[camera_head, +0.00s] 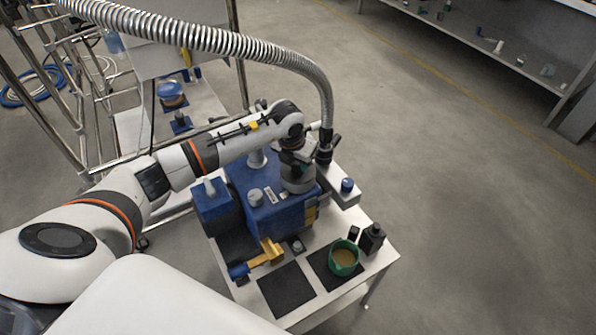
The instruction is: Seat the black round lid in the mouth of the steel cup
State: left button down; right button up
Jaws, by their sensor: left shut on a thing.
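My left arm reaches in from the left, and its gripper (300,154) points down over the blue machine on the bench. It is shut on a small dark thing, which looks like the black round lid, but the wrist and fingers mostly hide it. A grey metal cylinder (297,181), which looks like the steel cup, stands just below the gripper on the machine's top. Its mouth is hidden, so I cannot tell whether the lid touches it. My right gripper is not in view.
A ribbed metal hose (200,37) arches above my left arm and comes down just right of the gripper. A green bowl (344,258) and a black bottle (371,238) stand at the front right of the white bench (308,309). Metal rails rise at the left.

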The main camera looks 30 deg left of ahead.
aim_at(292, 178)
pick_arm(q)
jog(key=shift+f, duration=0.1)
jog(key=c, duration=1.1)
grip_release()
jog(key=shift+o, duration=0.2)
jog(key=b+v, duration=0.1)
jog(key=v, duration=1.1)
